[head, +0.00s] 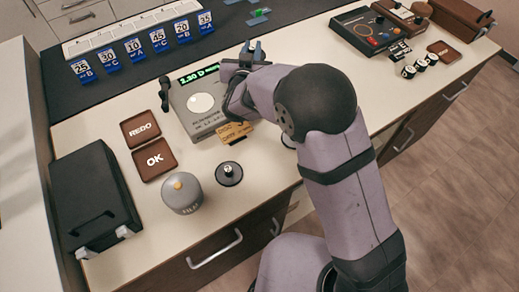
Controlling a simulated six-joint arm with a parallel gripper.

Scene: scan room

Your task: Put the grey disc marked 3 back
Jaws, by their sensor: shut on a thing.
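My gripper (244,63) is at the far right corner of a grey meter (186,117) with a green display that seems to read 2.30 D. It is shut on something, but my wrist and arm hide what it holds. No number 3 is readable on any disc. A dark disc with a small knob (229,174) lies on the counter in front of the meter. Another round thing (288,142) is mostly hidden behind my arm. A pale round spot (201,104) shows on the meter's top.
An orange tag (233,133) lies by the meter. REDO (140,129) and OK (154,159) pads, a grey canister (181,193) and a black case (94,200) stand left. Blue number cards (133,51) line the back. A control box (365,31) and small black-and-white cylinders (420,65) are right.

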